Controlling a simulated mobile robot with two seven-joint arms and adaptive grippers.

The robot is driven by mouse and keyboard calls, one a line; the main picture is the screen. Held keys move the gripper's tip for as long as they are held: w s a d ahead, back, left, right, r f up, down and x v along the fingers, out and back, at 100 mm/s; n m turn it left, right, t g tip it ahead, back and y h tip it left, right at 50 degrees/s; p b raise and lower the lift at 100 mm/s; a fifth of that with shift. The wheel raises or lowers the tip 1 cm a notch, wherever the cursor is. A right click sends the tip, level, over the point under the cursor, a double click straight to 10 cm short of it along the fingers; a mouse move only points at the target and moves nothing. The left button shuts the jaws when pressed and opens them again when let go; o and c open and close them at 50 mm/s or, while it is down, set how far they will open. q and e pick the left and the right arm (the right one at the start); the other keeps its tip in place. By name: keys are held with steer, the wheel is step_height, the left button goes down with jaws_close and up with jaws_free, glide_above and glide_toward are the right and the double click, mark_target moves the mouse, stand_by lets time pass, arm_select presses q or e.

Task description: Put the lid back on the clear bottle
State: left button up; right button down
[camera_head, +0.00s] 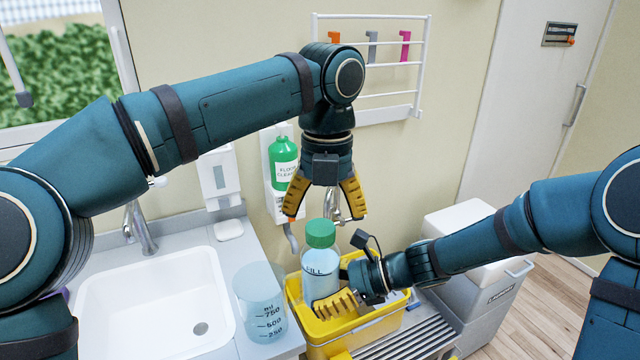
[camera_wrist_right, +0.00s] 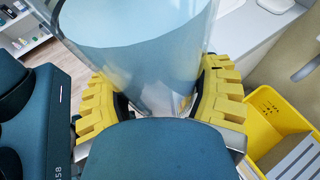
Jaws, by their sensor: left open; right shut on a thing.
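The clear bottle (camera_head: 318,284) stands upright, with pale blue contents. It also fills the top of the right wrist view (camera_wrist_right: 140,45). The green lid (camera_head: 320,233) sits on the bottle's top, looking level; whether it is tightened I cannot tell. My right gripper (camera_head: 345,297) is shut on the bottle's body from the right, with its yellow fingers on either side of it in the wrist view (camera_wrist_right: 157,98). My left gripper (camera_head: 325,211) is open and empty, pointing down just above the lid, with its fingertips apart on both sides.
A yellow crate (camera_head: 376,334) is around or behind the bottle. A measuring beaker (camera_head: 260,302) stands to the left, beside the sink (camera_head: 150,310). A green dispenser bottle (camera_head: 283,160) and a white rack (camera_head: 372,110) are on the wall. A ridged tray (camera_head: 420,340) lies at right.

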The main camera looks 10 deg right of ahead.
arm_select(q)
steer(key=n, duration=0.6)
steer(key=shift+d, duration=0.1)
steer(key=n, duration=0.5)
steer(key=shift+d+n, duration=0.1)
steer(key=shift+n, duration=0.3)
steer(key=n, duration=0.5)
steer(key=shift+r+n, duration=0.15)
steer(key=shift+n, duration=0.25)
steer(key=n, duration=0.3)
steer(key=shift+r+n, duration=0.2)
steer(key=shift+n, duration=0.2)
steer(key=n, duration=0.5)
steer(key=shift+r+n, duration=0.35)
steer(key=shift+n, duration=0.05)
steer(key=n, duration=0.4)
steer(key=shift+a+r, duration=0.25)
steer(key=shift+r, duration=0.05)
steer(key=n, duration=0.2)
steer(key=r+n, duration=0.1)
steer(key=n, duration=0.2)
steer(key=shift+a+n, duration=0.15)
steer(key=shift+n, duration=0.15)
steer(key=n, duration=0.2)
steer(key=r+n, duration=0.1)
steer(key=n, duration=0.1)
steer(key=shift+a+n, duration=0.2)
steer(key=shift+n, duration=0.2)
steer(key=shift+f, duration=0.15)
